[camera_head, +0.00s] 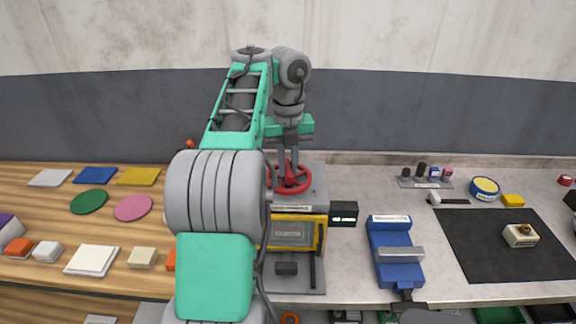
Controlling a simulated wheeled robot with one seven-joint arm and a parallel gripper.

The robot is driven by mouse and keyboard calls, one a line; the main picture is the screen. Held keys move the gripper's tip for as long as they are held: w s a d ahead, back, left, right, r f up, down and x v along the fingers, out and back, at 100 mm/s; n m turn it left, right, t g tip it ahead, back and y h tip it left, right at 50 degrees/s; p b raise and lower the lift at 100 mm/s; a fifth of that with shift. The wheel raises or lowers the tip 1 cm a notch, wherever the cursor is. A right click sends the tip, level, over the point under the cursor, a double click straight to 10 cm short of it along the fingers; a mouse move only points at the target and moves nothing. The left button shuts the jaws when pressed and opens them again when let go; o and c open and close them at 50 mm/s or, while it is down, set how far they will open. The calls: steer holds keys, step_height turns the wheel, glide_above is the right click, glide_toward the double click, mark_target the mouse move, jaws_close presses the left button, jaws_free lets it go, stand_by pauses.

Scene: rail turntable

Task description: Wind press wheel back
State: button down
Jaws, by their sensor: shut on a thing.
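The red press wheel (300,187) lies flat on top of the grey press (318,198), in the middle of the bench. My gripper (289,170) points down at the wheel from above. Its fingers are shut on a red part of the wheel, near its middle or left side; my arm hides just where. The press has a yellow frame (320,237) at its front with a grey plate (292,234) inside. My arm covers the left part of the press and wheel.
A dark box with a lit display (343,214) stands right of the press. A blue vise (392,245) sits further right, then a black mat (490,258) with a small block (520,235). Coloured discs and squares (133,207) lie on the wooden bench at left.

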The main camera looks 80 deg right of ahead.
steer(key=n, duration=1.1)
steer(key=shift+b, duration=0.35)
steer(key=n, duration=0.3)
steer(key=shift+n, duration=0.4)
steer(key=n, duration=0.3)
steer(key=shift+n, duration=0.3)
steer(key=n, duration=0.3)
steer(key=shift+n+b, duration=0.3)
steer(key=n, duration=1.2)
steer(key=shift+n, duration=0.3)
steer(key=n, duration=1.6)
